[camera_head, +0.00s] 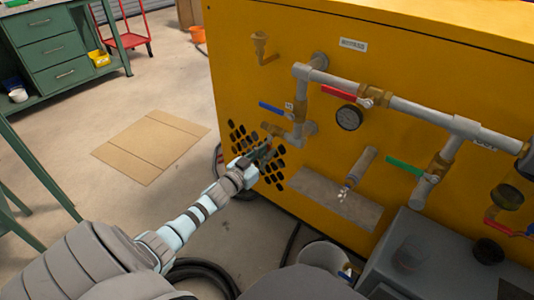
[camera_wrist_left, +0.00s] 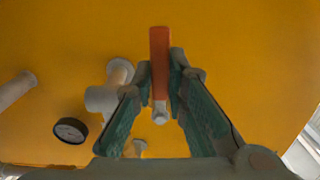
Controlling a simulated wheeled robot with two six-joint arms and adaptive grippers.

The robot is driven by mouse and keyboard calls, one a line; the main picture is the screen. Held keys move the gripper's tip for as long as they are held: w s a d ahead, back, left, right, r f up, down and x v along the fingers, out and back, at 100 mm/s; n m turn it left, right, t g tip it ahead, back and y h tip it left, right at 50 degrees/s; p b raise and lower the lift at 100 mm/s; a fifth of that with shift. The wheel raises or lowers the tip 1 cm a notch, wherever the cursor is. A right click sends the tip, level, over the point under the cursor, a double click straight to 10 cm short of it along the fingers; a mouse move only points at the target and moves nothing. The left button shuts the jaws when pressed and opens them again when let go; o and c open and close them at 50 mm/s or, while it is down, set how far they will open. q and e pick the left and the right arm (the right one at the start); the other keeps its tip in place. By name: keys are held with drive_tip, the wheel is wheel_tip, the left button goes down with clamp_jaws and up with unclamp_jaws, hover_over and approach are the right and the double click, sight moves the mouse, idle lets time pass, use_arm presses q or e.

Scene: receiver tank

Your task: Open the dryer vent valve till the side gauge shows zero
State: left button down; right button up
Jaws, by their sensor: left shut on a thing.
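My left gripper (camera_head: 262,154) reaches the yellow panel at the lower end of the pipework. In the left wrist view, my left gripper (camera_wrist_left: 160,85) has its two green fingers on either side of an orange-red valve handle (camera_wrist_left: 159,52) and is shut on it. The handle is hidden by the gripper in the head view, where a brass valve body (camera_head: 273,130) shows just above the fingers. A round dark gauge (camera_head: 348,118) hangs under the pipe to the right; it also shows in the left wrist view (camera_wrist_left: 70,130). Its reading is too small to tell. My right gripper is not in view.
Other levers are near: blue (camera_head: 272,107), red (camera_head: 338,93) and green (camera_head: 404,167). A second dark gauge (camera_head: 507,197) is at the far right. Flat cardboard (camera_head: 150,146) lies on the open floor.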

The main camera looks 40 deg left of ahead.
use_arm(q)
drive_tip(key=a+r+m, duration=0.1)
drive_tip(key=m, duration=0.3)
drive_tip(key=a+r+m, duration=0.1)
drive_tip(key=a+m, duration=0.1)
drive_tip(key=m, duration=0.2)
drive_tip(key=a+r+m+p, duration=0.1)
drive_tip(key=m, duration=0.3)
drive_tip(key=shift+s+a+m, duration=0.1)
drive_tip(key=shift+a+m, duration=0.2)
drive_tip(key=shift+m, duration=0.1)
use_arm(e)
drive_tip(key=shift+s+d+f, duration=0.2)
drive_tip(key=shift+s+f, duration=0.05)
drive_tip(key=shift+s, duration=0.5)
use_arm(q)
drive_tip(key=c, duration=1.6)
unclamp_jaws()
drive_tip(key=shift+s, duration=0.1)
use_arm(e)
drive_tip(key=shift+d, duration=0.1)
use_arm(q)
drive_tip(key=s, duration=1.1)
drive_tip(key=shift+s+d, duration=0.1)
drive_tip(key=shift+s, duration=0.3)
